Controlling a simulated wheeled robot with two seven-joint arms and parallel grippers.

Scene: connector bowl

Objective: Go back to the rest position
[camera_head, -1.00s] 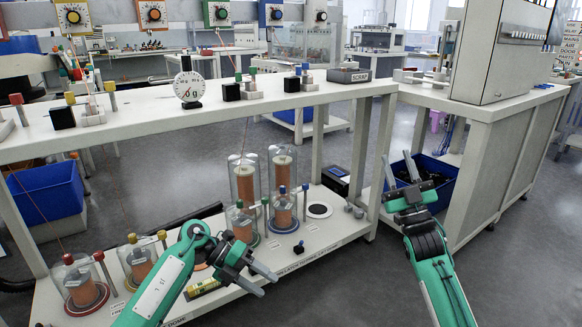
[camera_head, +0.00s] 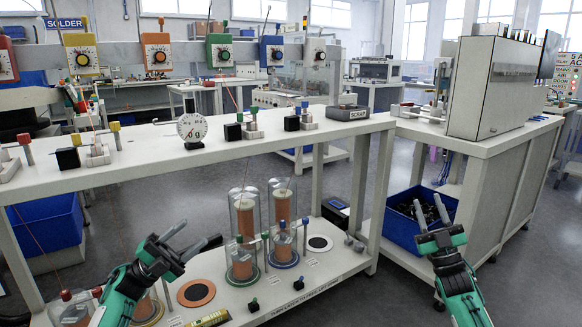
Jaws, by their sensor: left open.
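My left gripper (camera_head: 203,232) is in front of the lower shelf at the left, its two fingers spread and empty, pointing up and to the right. My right gripper (camera_head: 430,205) is at the right, in front of the blue bin (camera_head: 398,232) and partly over it in the picture. Its fingers are apart, point upward, and hold nothing. Both green arms rise from the bottom edge, with neither gripper seen touching anything.
Grey floor (camera_head: 530,275) is clear at right.

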